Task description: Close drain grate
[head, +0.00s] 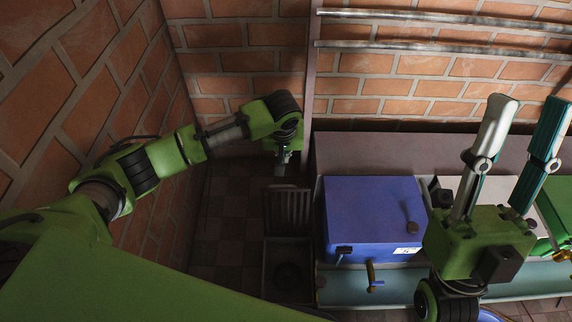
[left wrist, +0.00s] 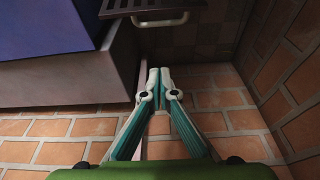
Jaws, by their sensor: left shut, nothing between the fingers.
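The drain grate (head: 287,211) is a dark slatted panel in the narrow floor strip left of the blue box. It appears swung up at the far side of a dark framed drain opening (head: 288,278). In the left wrist view the grate (left wrist: 128,6) is at the top edge, mostly cut off, with a pale bar handle (left wrist: 160,20). My left gripper (head: 280,169) is just beyond the grate's far edge; its fingertips (left wrist: 160,70) are together, empty and apart from the handle. My right gripper (head: 520,112) is open and empty, fingers pointing up at the right.
A blue box (head: 372,205) stands right of the drain on a bench. Brick walls (head: 240,60) close off the back and left. A vertical post (head: 307,90) stands close to my left gripper. Tiled floor (head: 222,225) is clear left of the drain.

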